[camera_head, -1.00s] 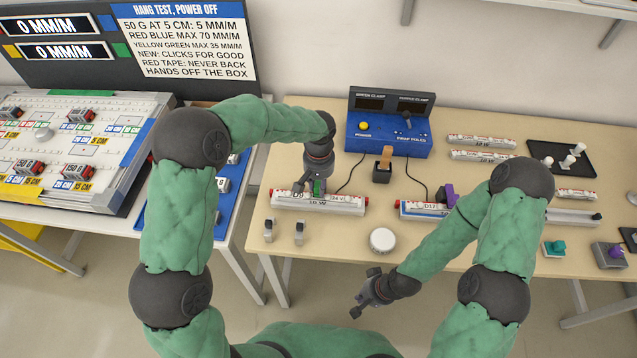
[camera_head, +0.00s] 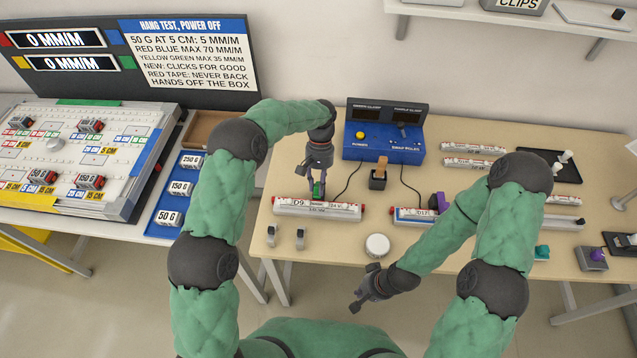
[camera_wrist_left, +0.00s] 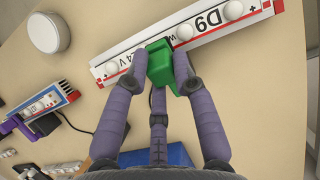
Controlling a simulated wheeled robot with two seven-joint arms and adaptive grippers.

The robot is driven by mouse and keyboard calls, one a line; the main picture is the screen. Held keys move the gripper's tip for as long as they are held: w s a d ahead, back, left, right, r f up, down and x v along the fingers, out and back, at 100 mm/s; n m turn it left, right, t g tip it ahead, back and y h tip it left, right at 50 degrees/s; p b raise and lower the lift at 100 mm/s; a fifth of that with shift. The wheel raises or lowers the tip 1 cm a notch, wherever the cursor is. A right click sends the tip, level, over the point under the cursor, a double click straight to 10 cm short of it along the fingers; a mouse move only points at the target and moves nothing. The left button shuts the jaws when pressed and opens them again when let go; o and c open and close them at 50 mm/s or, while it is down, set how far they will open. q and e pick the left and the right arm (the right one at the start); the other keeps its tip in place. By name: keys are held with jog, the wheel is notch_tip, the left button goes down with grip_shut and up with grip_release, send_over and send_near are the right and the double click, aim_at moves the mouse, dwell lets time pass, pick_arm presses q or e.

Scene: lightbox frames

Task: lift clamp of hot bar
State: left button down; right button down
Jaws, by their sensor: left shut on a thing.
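A white bar marked D9 (camera_head: 340,212) lies at the table's left part; it also shows in the left wrist view (camera_wrist_left: 240,15). A green clamp (camera_wrist_left: 172,70) sits at this bar, and my left gripper (camera_head: 317,188) is shut on it from above. In the left wrist view my purple-grey fingers are on both sides of the clamp. I cannot tell whether the clamp is clear of the bar. A second bar marked D17 (camera_head: 405,215) lies to the right with a purple clamp (camera_head: 440,202). My right gripper (camera_head: 362,288) is open and empty before the table's front edge.
A blue power box (camera_head: 385,150) with dark displays stands behind, its cables running forward. A white round puck (camera_head: 377,246) and two small grey pieces lie in front. More bars (camera_head: 472,148) and a black tray (camera_head: 540,160) are at the right. A hang test board (camera_head: 75,150) stands left.

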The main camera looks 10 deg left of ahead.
pick_arm(q)
jog(key=shift+w+a+r+g, duration=0.15)
jog(key=shift+w+a+g, duration=0.05)
jog(key=shift+w+g, duration=0.7)
jog(key=shift+g, duration=0.2)
jog(key=shift+w+r+g, duration=0.1)
jog(key=shift+g, duration=0.2)
